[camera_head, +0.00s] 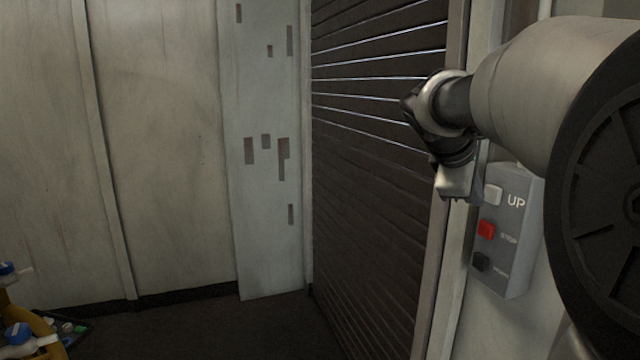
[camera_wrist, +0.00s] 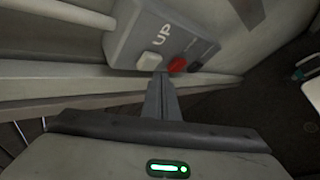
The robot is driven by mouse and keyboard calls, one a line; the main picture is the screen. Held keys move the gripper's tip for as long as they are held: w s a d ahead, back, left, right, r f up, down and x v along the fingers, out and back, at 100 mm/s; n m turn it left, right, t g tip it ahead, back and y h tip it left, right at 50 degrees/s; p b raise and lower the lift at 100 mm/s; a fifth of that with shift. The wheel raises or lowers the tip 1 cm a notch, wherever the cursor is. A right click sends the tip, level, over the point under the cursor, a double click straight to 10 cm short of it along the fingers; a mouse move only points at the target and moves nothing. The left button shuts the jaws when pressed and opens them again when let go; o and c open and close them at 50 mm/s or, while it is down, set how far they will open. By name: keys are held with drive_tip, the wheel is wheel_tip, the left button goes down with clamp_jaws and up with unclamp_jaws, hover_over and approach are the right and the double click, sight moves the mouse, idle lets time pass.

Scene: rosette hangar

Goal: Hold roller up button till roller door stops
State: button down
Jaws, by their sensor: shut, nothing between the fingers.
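The grey control box (camera_head: 515,250) is fixed to the wall at the right in the head view. It carries a whitish UP button (camera_head: 493,194), a red STOP button (camera_head: 487,230) and a dark lower button (camera_head: 482,262). The wrist view shows the UP button (camera_wrist: 149,61) and the red button (camera_wrist: 177,64) close beyond my fingers. My gripper (camera_wrist: 161,77) is shut and empty, its tips close to the box between these two buttons. I cannot tell whether they touch anything. The dark slatted roller door (camera_head: 375,150) fills the opening left of the box and reaches low toward the floor.
A pale patched panel (camera_head: 265,150) and plain wall stand left of the door. A yellow item with blue-capped bottles (camera_head: 18,335) is at the lower left. A door frame post (camera_head: 440,270) stands between door and box. Dark floor in the middle is clear.

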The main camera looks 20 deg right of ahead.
drive_tip(key=shift+d, duration=0.2)
drive_tip(key=shift+d, duration=0.25)
